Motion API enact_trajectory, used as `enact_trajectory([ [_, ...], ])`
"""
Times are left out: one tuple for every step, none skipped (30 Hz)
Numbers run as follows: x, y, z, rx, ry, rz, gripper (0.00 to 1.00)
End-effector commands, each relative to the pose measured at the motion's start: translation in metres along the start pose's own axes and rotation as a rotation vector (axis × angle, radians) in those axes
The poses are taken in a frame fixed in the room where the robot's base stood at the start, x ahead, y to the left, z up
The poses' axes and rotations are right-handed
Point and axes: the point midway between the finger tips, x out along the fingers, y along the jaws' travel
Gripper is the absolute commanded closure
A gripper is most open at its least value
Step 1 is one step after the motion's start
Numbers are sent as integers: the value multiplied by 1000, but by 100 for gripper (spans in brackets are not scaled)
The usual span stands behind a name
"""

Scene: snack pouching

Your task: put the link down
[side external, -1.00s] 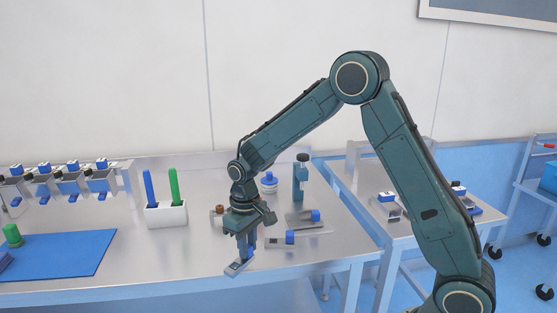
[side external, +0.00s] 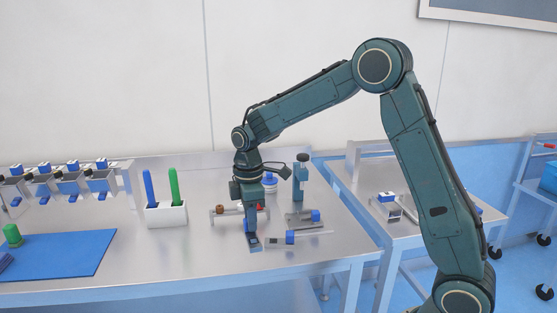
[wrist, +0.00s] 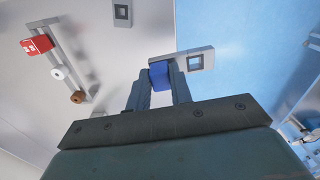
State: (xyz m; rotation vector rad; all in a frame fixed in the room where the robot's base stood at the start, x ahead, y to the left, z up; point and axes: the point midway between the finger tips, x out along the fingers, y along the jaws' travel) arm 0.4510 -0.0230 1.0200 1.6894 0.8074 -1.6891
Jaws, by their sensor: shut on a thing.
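My gripper (side external: 251,226) points down over the steel table, shut on the link's blue block (wrist: 161,75). The held link (wrist: 195,60) is a grey piece with a square hole, sticking out towards the table's front. It also shows below the fingers in the side view (side external: 256,244). It is close to the tabletop; I cannot tell whether it touches. Another grey link with a blue block (side external: 290,238) lies just to the right, and its holed end shows in the wrist view (wrist: 122,12).
A small rack with brown, white and red pieces (wrist: 57,73) stands behind my gripper. A white holder (side external: 165,215) with blue and green sticks and a blue mat (side external: 60,257) lie left. Bare tabletop (side external: 180,262) lies left of the gripper.

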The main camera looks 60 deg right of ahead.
Motion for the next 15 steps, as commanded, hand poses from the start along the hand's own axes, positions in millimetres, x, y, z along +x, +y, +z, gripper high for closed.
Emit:
enact_trajectory([
  [-5,1,1,-47,1,2,100],
  [-8,2,2,-79,1,2,100],
  [-11,2,3,-121,2,3,100],
  [-13,3,4,-153,1,2,100],
  [-16,3,4,-185,1,2,100],
  [-19,4,5,-227,1,2,100],
  [-21,4,6,-259,1,2,100],
  [-24,5,7,-291,1,3,100],
  [-27,5,8,-333,1,2,100],
  [-30,5,9,-365,1,2,100],
  [-32,5,9,-397,1,3,100],
  [-35,6,10,-440,1,3,100],
  [-38,6,11,-472,1,2,100],
  [-40,6,12,-504,1,2,100],
  [-44,7,13,-546,1,2,100],
])
